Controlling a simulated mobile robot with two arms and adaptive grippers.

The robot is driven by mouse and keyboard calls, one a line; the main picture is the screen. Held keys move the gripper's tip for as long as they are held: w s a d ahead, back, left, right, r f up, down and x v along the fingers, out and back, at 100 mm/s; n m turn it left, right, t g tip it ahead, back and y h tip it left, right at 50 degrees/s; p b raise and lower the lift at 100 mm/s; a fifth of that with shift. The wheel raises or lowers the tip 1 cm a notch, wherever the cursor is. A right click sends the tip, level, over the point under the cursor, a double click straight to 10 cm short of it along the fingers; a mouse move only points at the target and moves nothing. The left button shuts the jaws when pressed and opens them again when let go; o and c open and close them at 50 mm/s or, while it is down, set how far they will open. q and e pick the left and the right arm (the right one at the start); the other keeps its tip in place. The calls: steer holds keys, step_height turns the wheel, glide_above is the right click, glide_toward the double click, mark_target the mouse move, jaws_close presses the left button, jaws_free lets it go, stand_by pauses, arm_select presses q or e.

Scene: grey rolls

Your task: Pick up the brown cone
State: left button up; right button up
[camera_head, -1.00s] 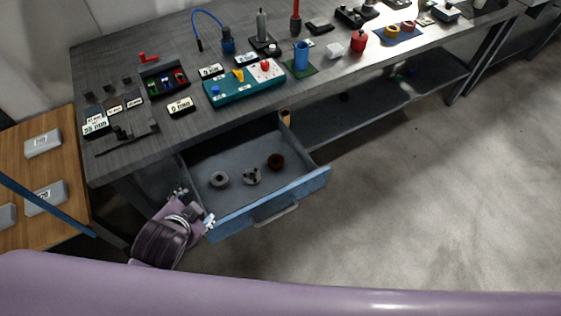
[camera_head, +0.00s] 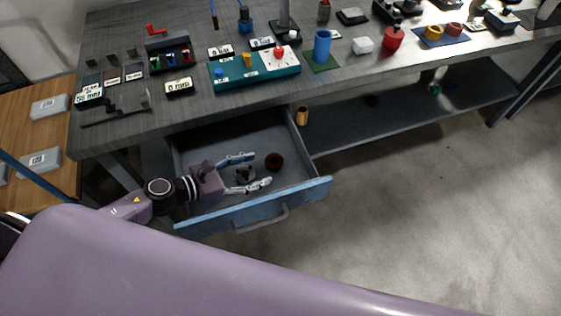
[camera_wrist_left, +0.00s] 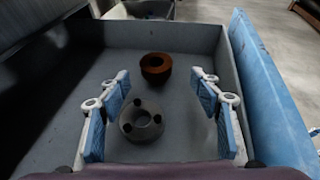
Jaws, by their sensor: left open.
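The brown cone (camera_head: 274,162) sits in the open blue drawer (camera_head: 225,210). It looks like a short, tapered brown ring with a hole in its top, and it also shows in the left wrist view (camera_wrist_left: 156,67). My left gripper (camera_head: 260,171) is open over the drawer, its fingers pointing toward the cone. In the left wrist view, the cone is ahead of and between the fingertips, with no visible contact. A grey roll (camera_wrist_left: 141,121) with small holes lies nearer, between the fingers. My right gripper is not in view.
The workbench (camera_head: 190,110) above holds many tools and labelled blocks. The floor at right is clear.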

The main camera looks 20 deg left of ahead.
mark_target(274, 162)
arm_select(q)
steer(key=shift+x, duration=1.1)
steer(key=x, duration=0.2)
steer(key=p+x, duration=0.1)
steer(key=x, duration=0.2)
steer(key=shift+w+a+f, duration=0.1)
steer(key=shift+w+f, duration=0.15)
steer(key=shift+w, duration=0.1)
steer(key=shift+r, duration=0.1)
steer(key=c, duration=1.5)
